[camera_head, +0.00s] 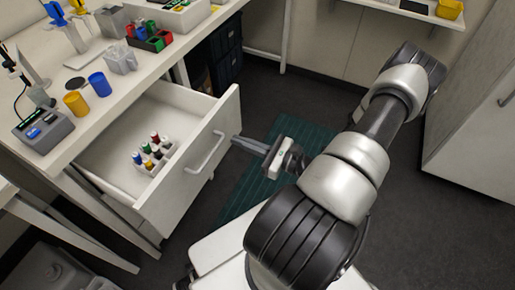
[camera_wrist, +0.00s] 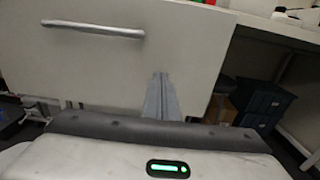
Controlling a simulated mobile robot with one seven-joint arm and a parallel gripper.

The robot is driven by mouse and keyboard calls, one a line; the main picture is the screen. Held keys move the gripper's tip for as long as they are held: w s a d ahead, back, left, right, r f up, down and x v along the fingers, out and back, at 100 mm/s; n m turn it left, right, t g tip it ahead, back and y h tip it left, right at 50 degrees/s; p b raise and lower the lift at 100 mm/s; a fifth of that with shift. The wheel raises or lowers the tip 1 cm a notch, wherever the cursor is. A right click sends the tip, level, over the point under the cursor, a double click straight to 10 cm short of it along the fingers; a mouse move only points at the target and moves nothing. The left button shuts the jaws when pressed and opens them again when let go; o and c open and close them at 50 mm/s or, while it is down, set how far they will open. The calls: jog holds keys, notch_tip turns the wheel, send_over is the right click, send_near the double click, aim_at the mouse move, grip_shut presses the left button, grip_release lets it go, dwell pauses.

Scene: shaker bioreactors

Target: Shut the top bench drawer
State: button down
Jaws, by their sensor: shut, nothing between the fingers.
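The top bench drawer (camera_head: 189,168) stands pulled out from under the bench, open, with a rack of small bottles (camera_head: 154,152) inside. Its front carries a bar handle (camera_head: 205,152), which also shows in the wrist view (camera_wrist: 93,29) at upper left. My gripper (camera_head: 236,141) is shut and empty, with its fingers pointing at the drawer front, to the right of the handle. In the wrist view the closed fingers (camera_wrist: 160,78) lie in front of the lower right part of the drawer front. I cannot tell whether the tips touch it.
The bench top (camera_head: 60,138) holds yellow and blue cups (camera_head: 97,84), a grey device (camera_head: 43,131) and racks. Dark storage boxes (camera_wrist: 262,104) stand under the bench. A green mat (camera_head: 262,185) lies on the floor below my gripper. A white cabinet (camera_head: 478,110) stands at the right.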

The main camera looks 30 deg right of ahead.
jog(key=shift+x, duration=1.45)
jog(key=p, duration=0.1)
send_over(170, 125)
jog(key=shift+s+d, duration=0.1)
jog(key=shift+s, duration=0.25)
jog(key=shift+w+r, duration=0.15)
jog(key=shift+w, duration=0.15)
jog(key=shift+r, duration=0.1)
